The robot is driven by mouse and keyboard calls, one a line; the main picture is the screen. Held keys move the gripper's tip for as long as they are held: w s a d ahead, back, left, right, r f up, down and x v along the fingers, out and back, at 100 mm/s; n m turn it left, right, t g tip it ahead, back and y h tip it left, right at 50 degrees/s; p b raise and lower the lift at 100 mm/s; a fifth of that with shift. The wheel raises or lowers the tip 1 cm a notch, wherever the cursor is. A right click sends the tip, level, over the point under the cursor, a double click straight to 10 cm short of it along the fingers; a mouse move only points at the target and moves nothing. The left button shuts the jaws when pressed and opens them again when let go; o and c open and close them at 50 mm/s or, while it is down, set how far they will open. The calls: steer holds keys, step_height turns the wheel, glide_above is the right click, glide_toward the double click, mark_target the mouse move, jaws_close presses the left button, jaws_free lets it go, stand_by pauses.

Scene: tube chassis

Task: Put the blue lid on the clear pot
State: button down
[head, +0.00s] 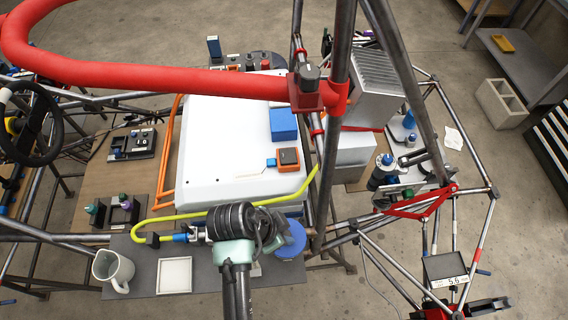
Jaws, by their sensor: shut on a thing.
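My gripper (272,240) is at the lower middle, over the dark grey mat, seen from above and behind. A round blue lid (292,241) shows right beside its fingers, at the mat's right end. The gripper appears shut on this lid, though the wrist and black fingers hide the contact. I cannot tell how high the lid is above the mat. I cannot pick out a clear pot for certain. A pale, open-topped jug-like vessel with a handle (114,268) stands at the mat's left end, well left of the gripper.
A square white tray (174,276) lies on the dark mat (140,246) between jug and gripper. A yellow hose (170,216) runs along the mat's far edge. Steel tubes (334,150) rise close right of the gripper. A large white box (215,150) fills the middle beyond.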

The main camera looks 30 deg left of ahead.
steer(key=shift+f+b, duration=0.3)
steer(key=shift+f, duration=0.35)
stand_by(0.5)
steer(key=c, duration=1)
jaws_free()
steer(key=shift+r, duration=0.1)
steer(key=p+v, duration=0.7)
steer(key=v, duration=0.1)
steer(key=shift+r+p, duration=0.25)
steer(key=shift+p, duration=0.1)
steer(key=shift+v, duration=1.3)
steer(key=shift+s+f, duration=0.1)
steer(key=shift+f, duration=0.05)
